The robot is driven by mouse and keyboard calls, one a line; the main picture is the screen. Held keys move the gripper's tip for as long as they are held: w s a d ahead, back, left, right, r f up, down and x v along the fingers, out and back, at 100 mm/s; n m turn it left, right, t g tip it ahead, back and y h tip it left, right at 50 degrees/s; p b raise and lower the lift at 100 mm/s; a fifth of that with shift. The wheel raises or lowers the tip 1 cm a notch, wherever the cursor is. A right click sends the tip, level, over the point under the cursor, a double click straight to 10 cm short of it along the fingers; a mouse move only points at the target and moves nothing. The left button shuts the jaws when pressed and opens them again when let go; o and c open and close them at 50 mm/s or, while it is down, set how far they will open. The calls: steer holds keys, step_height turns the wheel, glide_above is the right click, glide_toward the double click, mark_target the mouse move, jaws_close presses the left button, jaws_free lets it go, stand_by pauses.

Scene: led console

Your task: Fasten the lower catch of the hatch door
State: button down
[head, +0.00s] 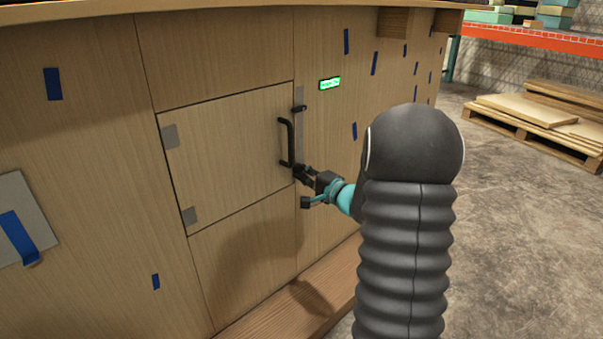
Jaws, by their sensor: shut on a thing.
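The hatch door (222,157) is a pale wooden panel, flush with the console front, with two grey hinge plates on its left edge. A black handle (286,142) stands upright near its right edge. The upper catch (300,108) is a small black piece at the door's right edge, on a grey strip. My gripper (303,185) is at the lower right corner of the door, below the handle. It is shut on the lower catch (299,170), a small dark piece largely hidden by the fingers. The catch's exact angle cannot be told.
A green-lit display (330,84) is on the console right of the door. Blue tape strips (53,84) dot the panels. A wooden ledge (285,308) runs along the console's foot. Wooden pallets (540,122) lie on the open concrete floor at right.

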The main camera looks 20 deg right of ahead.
stand_by(0.3)
steer(key=c, duration=1.2)
jaws_free()
steer(key=v, duration=1.2)
